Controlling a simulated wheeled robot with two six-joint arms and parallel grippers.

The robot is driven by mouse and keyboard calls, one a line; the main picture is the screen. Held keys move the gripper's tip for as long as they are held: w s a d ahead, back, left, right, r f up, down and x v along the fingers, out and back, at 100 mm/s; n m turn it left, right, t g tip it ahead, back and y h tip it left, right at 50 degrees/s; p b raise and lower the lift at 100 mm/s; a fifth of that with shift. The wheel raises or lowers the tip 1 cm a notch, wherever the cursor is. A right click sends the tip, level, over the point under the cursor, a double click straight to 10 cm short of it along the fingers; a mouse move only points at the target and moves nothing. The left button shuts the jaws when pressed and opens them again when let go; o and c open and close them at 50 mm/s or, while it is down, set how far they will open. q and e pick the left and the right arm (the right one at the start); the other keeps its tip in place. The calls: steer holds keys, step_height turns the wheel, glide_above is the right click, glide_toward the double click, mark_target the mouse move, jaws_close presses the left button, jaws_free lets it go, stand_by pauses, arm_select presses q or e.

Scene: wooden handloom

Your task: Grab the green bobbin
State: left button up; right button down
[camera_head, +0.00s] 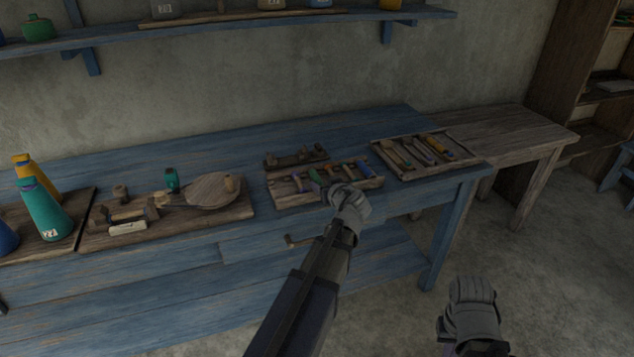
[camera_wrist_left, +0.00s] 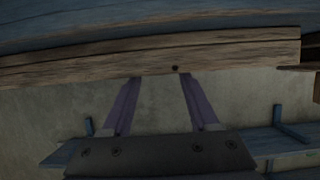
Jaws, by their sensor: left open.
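A small green bobbin (camera_head: 315,177) lies in the front wooden tray (camera_head: 290,200) on the blue bench, among other coloured pieces. My left gripper (camera_head: 328,192) is at the tray's front edge, close to the green bobbin; its hand hides part of the tray. In the left wrist view my left gripper's (camera_wrist_left: 158,82) two purple fingers are apart with nothing between them. A wooden edge (camera_wrist_left: 150,58) crosses just beyond the fingertips, and the bobbin does not show there. My right gripper (camera_head: 472,285) hangs low over the floor; its fingers are not clear.
Teal (camera_head: 45,212) and yellow cones stand far left. A tool tray (camera_head: 425,150) lies to the right. A wall shelf (camera_head: 240,20) runs above. Bare bench lies behind the trays.

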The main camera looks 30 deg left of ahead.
mark_target(319, 181)
arm_select(q)
steer(key=b+x, duration=0.1)
steer(key=x, duration=0.3)
steer(key=shift+a+f, duration=0.1)
steer(key=shift+a, duration=0.2)
jaws_close()
